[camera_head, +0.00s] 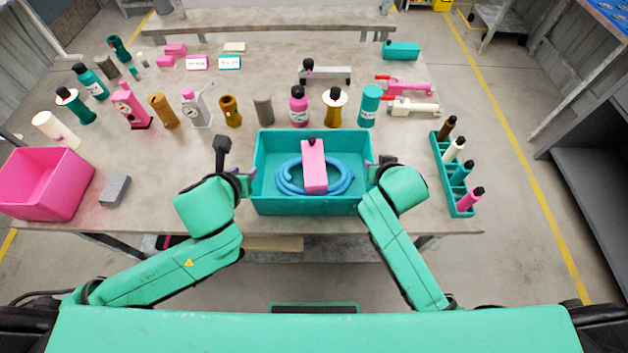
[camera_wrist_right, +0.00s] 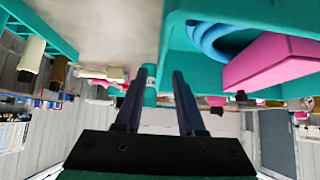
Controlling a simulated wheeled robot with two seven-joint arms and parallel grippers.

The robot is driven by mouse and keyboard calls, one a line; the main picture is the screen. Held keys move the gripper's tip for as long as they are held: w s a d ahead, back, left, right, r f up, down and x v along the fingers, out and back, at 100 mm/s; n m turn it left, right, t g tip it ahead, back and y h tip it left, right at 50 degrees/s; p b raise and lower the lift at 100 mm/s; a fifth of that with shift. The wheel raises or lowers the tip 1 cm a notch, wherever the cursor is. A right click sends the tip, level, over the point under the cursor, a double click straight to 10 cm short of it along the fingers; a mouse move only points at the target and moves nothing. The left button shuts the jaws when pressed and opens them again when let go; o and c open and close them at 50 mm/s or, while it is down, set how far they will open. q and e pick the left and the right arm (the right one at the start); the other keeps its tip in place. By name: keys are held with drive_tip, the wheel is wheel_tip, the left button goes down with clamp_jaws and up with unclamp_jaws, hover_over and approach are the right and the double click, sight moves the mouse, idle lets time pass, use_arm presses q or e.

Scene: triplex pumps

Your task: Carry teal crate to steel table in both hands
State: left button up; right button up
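The teal crate (camera_head: 305,207) stands upright on the near edge of the worktable (camera_head: 225,140). A coiled blue hose (camera_head: 283,178) and a pink box-shaped part (camera_head: 314,165) with a dark cap lie in it. My left gripper (camera_head: 245,181) is at the crate's left wall; its finger gap is too small to judge. My right gripper (camera_head: 376,172) is at the right wall. In the right wrist view its fingers (camera_wrist_right: 160,85) are apart, with the crate (camera_wrist_right: 180,45) by the right finger. I cannot tell which surface is the steel table.
A pink bin (camera_head: 45,185) and a grey block (camera_head: 115,190) are on the left. A teal rack (camera_head: 447,178) of small bottles stands right of the crate. Several bottles line up behind it. A grey bench (camera_head: 590,150) stands right, across a floor aisle.

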use_arm(q)
drive_tip(key=shift+s, duration=0.15)
use_arm(e)
drive_tip(key=v, duration=0.8)
drive_tip(key=shift+s, duration=0.2)
drive_tip(key=shift+s+r, duration=0.1)
drive_tip(key=shift+r, duration=0.15)
drive_tip(key=shift+f, duration=0.1)
